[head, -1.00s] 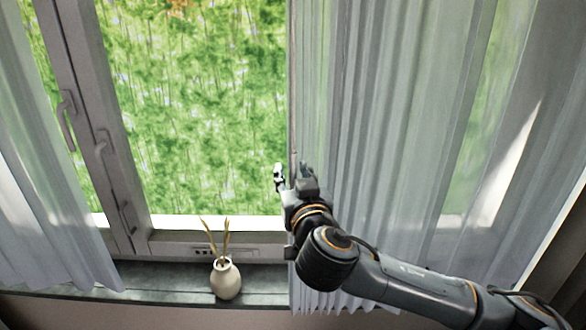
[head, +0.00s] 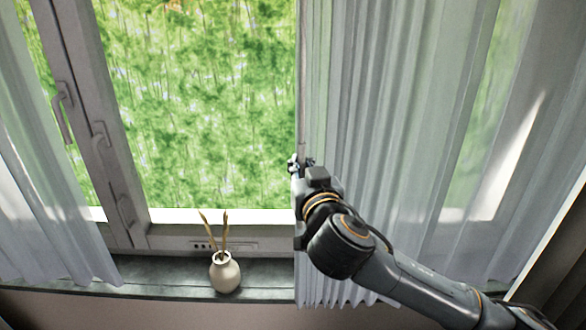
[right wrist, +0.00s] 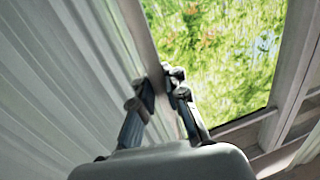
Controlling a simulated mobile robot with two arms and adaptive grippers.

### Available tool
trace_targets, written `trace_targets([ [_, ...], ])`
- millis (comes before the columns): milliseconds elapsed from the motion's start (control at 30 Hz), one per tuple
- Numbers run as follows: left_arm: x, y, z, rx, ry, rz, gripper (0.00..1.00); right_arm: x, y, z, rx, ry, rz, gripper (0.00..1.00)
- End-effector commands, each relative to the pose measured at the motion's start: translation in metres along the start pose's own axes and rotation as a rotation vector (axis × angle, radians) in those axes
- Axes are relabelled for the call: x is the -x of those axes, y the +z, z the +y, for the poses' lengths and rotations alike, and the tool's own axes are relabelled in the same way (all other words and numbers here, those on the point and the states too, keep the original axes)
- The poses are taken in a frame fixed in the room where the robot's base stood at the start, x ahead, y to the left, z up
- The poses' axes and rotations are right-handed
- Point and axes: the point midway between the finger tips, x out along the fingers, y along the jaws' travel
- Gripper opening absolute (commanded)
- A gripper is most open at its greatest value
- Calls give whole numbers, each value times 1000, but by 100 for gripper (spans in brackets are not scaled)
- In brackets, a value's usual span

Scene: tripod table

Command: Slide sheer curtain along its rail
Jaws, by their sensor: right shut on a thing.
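The right sheer curtain (head: 365,120) hangs in pale vertical folds over the right part of the window. Its left edge is straight and upright beside the open pane. My right gripper (head: 301,163) is at that edge, at about mid-height in the picture, shut on it. In the right wrist view the gripper's fingertips (right wrist: 160,88) pinch the curtain's edge, and the curtain (right wrist: 60,80) spreads to the left. The left sheer curtain (head: 45,190) hangs at the far left, apart from the gripper. The rail is out of view. My left gripper is not in view.
A cream vase (head: 225,273) with dry stems stands on the dark sill (head: 165,280), left of my right arm. The window frame (head: 95,120) with handles stands at the left. The uncovered glass between the curtains is clear of objects.

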Motion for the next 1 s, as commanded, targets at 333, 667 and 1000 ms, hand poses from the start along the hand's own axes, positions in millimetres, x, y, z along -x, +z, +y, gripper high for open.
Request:
trace_targets([
  [333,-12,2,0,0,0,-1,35,15,6,79,2,12,-4,0],
  [667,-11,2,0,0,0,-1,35,27,6,127,4,5,-5,0],
  [1000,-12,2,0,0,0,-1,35,27,7,127,3,4,-7,20],
])
